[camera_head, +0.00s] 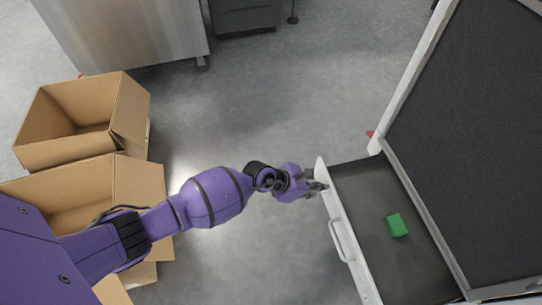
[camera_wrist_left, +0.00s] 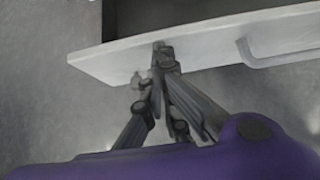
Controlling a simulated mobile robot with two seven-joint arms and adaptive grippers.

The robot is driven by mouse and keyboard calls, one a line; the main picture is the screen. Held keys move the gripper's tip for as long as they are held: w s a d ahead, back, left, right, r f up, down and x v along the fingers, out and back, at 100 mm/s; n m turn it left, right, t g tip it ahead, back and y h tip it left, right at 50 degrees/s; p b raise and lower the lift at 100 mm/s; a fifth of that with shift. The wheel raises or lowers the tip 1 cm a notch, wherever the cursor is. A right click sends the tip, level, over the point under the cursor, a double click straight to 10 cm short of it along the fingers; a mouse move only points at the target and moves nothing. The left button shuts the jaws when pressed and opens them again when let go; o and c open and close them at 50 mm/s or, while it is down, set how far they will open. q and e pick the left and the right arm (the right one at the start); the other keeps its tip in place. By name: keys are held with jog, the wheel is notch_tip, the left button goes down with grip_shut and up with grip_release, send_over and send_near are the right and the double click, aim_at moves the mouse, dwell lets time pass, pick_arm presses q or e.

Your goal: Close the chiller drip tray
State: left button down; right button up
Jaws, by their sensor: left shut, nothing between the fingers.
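The chiller drip tray (camera_head: 375,190) is a dark drawer pulled out from the chiller (camera_head: 450,130) at the right of the head view. Its white front panel (camera_head: 338,228) carries a bar handle (camera_head: 342,241). My left gripper (camera_head: 322,185) is shut and empty, with its tips at the outer face of the panel near the panel's far end. In the left wrist view the fingertips (camera_wrist_left: 162,52) overlap the white panel (camera_wrist_left: 205,52); I cannot tell if they touch it. The handle (camera_wrist_left: 262,58) is to their right. My right gripper is not in view.
A green block (camera_head: 396,225) lies inside the tray. Open cardboard boxes (camera_head: 84,120) stand at the left, beside my arm. A steel cabinet (camera_head: 125,32) is at the back left. The grey floor between the boxes and the tray is clear.

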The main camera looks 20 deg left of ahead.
aim_at(330, 183)
pick_arm(q)
jog(key=w+d, duration=0.2)
jog(key=d, duration=0.1)
jog(key=w+d, duration=0.1)
jog(key=shift+w+d+r, duration=0.15)
jog(key=shift+w+r, duration=0.05)
jog(key=shift+r, duration=0.1)
jog(key=w+d+b, duration=0.1)
jog(key=w+d, duration=0.1)
jog(key=d, duration=0.1)
jog(key=w+d, duration=0.2)
jog(key=d, duration=0.1)
jog(key=w+d+b, duration=0.1)
jog(key=w+d, duration=0.2)
jog(key=shift+d+f+b, duration=0.1)
jog(key=shift+d+b, duration=0.25)
jog(key=shift+w+d, duration=0.5)
jog(key=shift+d, duration=0.15)
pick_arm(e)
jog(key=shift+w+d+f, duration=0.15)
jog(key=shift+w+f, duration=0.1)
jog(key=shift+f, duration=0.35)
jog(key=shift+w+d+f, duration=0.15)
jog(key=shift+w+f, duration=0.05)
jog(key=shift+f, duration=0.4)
pick_arm(q)
jog(key=shift+a, duration=0.1)
